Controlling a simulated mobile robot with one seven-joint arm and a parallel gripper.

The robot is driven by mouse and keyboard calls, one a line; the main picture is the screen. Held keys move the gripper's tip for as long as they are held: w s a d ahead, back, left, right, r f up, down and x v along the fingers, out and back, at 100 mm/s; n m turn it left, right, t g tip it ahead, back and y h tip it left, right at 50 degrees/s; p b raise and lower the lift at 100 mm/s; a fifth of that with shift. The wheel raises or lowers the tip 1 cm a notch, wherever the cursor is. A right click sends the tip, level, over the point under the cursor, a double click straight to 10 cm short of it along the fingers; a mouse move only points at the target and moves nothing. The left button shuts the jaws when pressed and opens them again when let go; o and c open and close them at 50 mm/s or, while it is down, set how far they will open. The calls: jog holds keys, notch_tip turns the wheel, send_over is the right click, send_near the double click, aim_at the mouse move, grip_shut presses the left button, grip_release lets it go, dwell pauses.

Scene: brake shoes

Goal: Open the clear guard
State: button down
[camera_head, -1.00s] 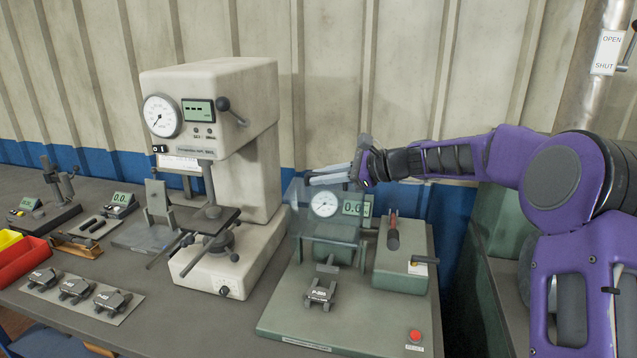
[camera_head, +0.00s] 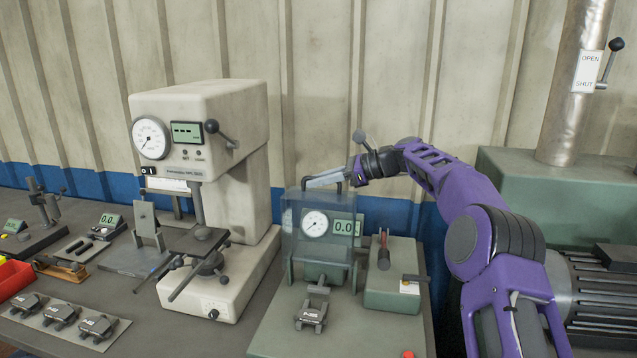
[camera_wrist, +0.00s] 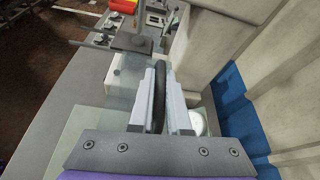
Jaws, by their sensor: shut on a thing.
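The clear guard (camera_head: 293,228) is a see-through panel standing upright at the green test fixture, in front of its round dial (camera_head: 315,223) and small display. My gripper (camera_head: 309,183) is at the guard's top edge in the head view. In the wrist view my gripper (camera_wrist: 159,98) has its two pale fingers on either side of a dark curved handle (camera_wrist: 158,92), shut on it. The brake shoe (camera_head: 311,316) sits on the fixture below the guard. The guard's hinge cannot be made out.
A large press (camera_head: 245,150) stands left of the fixture. A green box with a red-tipped lever (camera_head: 384,250) is right of the guard. Several brake shoes lie on a pale strip (camera_head: 85,328) at the front left. A pipe with an OPEN/SHUT sign (camera_head: 588,72) stands at the right.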

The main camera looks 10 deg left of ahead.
jog(key=shift+a+r, duration=0.15)
jog(key=shift+r, duration=0.05)
jog(key=c, duration=1.2)
grip_release()
jog(key=shift+s, duration=0.1)
jog(key=shift+o, duration=0.2)
jog(key=shift+f, duration=0.1)
jog(key=w+v, duration=0.1)
jog(key=v, duration=1.6)
jog(key=shift+s+d, duration=0.2)
jog(key=shift+s, duration=0.15)
